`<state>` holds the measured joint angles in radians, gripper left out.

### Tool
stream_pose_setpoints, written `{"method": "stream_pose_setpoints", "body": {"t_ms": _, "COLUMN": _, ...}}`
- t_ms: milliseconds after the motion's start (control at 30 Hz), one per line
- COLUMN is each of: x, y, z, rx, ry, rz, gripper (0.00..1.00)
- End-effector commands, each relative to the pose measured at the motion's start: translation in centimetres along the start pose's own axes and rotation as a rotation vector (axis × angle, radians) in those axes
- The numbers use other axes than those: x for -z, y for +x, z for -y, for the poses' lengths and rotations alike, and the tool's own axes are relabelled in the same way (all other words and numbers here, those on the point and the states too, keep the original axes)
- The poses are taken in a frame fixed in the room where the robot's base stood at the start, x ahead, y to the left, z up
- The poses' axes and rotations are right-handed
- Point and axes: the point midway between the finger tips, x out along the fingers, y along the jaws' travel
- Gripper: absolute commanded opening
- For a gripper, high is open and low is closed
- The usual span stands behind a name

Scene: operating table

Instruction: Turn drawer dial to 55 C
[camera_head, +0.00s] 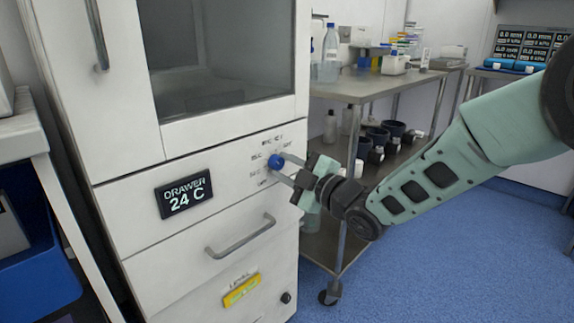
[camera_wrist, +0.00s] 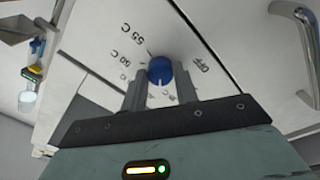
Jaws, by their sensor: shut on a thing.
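The blue dial (camera_head: 277,162) sits on the white drawer front, right of the black display (camera_head: 184,194) that reads "DRAWER 24 C". In the wrist view the dial (camera_wrist: 160,70) has a white pointer line at its lower edge. Printed marks around it include 55 C (camera_wrist: 132,35) at upper left and OFF at right. My gripper (camera_head: 284,169) reaches in from the right, and its two fingers (camera_wrist: 162,85) are shut on the dial from either side. The fingers hide part of the lower marks.
A drawer handle (camera_head: 240,236) sticks out below the dial. A yellow level label (camera_head: 241,290) and a black knob are lower down. A steel trolley (camera_head: 357,88) with bottles and dark cups stands to the right. Blue floor (camera_head: 430,250) is clear in front.

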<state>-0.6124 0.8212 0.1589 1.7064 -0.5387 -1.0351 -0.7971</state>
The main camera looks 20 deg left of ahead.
Motion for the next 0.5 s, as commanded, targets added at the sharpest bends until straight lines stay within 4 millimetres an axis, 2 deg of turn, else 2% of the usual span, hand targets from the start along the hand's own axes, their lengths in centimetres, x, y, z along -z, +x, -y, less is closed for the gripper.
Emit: {"method": "stream_pose_setpoints", "body": {"t_ms": 500, "x": -0.01, "y": -0.11, "z": -0.02, "rx": -0.015, "ry": 0.490, "rz": 0.032, "gripper": 0.07}}
